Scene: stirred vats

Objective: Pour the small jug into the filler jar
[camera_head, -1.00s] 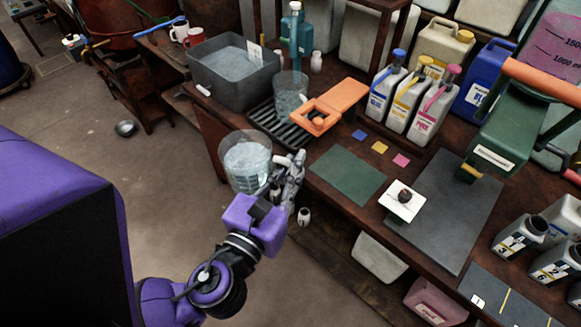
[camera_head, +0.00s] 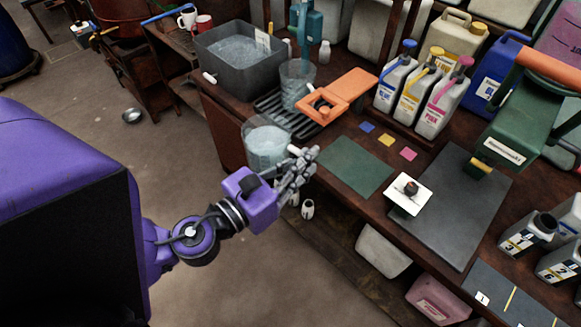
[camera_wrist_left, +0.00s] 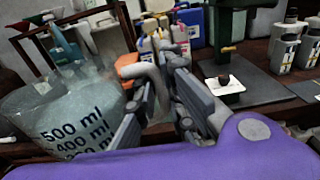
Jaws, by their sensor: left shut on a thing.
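The small jug (camera_head: 265,145) is clear, with liquid in it, and hangs by the bench's front left edge. In the wrist view the jug (camera_wrist_left: 65,110) fills the left side and shows black marks such as 500 ml. My left gripper (camera_head: 303,160) is shut on its handle, at the jug's right side. The fingers also show in the wrist view (camera_wrist_left: 160,95). How far the jug is tilted is hard to tell. A clear jar (camera_head: 297,88), probably the filler jar, stands upright behind it on a black slatted rack. My right gripper is out of view.
A grey tub of liquid (camera_head: 215,82) stands behind left of the rack (camera_head: 275,108). An orange holder (camera_head: 340,95) lies right of the jar. The green mat (camera_head: 352,168) is bare.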

